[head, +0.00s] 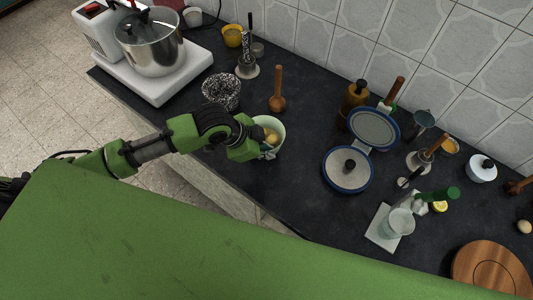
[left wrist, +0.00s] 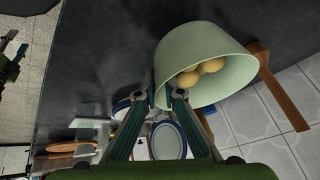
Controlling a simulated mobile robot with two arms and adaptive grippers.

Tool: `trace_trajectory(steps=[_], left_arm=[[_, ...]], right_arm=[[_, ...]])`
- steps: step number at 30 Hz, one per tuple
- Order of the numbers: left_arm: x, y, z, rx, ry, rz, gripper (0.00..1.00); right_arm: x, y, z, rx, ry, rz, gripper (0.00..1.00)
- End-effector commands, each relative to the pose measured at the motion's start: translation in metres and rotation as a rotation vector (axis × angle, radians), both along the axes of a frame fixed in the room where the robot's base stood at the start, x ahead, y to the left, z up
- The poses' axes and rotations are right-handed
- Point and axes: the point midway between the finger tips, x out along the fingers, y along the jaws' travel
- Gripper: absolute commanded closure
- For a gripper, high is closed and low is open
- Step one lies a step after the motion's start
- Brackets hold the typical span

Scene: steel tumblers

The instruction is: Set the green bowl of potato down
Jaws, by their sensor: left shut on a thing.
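The pale green bowl (head: 279,126) is over the dark worktop near its front edge, with yellowish potatoes (head: 271,137) inside. In the left wrist view the bowl (left wrist: 200,45) is large, and the potatoes (left wrist: 211,66) show through its opening. My left gripper (head: 262,150) is shut on the bowl's near side. In the left wrist view its two fingers (left wrist: 164,95) pinch the bowl's wall at the rim. I cannot tell whether the bowl's base touches the worktop. My right gripper is not in view.
A wooden pestle-like tool (head: 278,92) stands behind the bowl, and a dark speckled bowl (head: 222,90) is to the left. Bare worktop (head: 300,205) lies between the bowl and that pan.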

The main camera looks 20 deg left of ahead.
Motion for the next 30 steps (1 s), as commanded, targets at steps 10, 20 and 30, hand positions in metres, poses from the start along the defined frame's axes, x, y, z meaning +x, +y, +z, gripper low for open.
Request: trace_trajectory(steps=[10,20,30], left_arm=[[0.005,0.002,-0.034,-0.002,-0.003,-0.001,1.0],[0.005,0.002,-0.038,0.0,-0.003,-0.001,1.0],[0.004,0.002,-0.039,0.0,0.0,-0.001,0.74]], right_arm=[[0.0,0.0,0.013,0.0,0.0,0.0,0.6],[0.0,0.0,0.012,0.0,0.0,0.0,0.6],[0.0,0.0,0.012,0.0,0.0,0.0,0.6]])
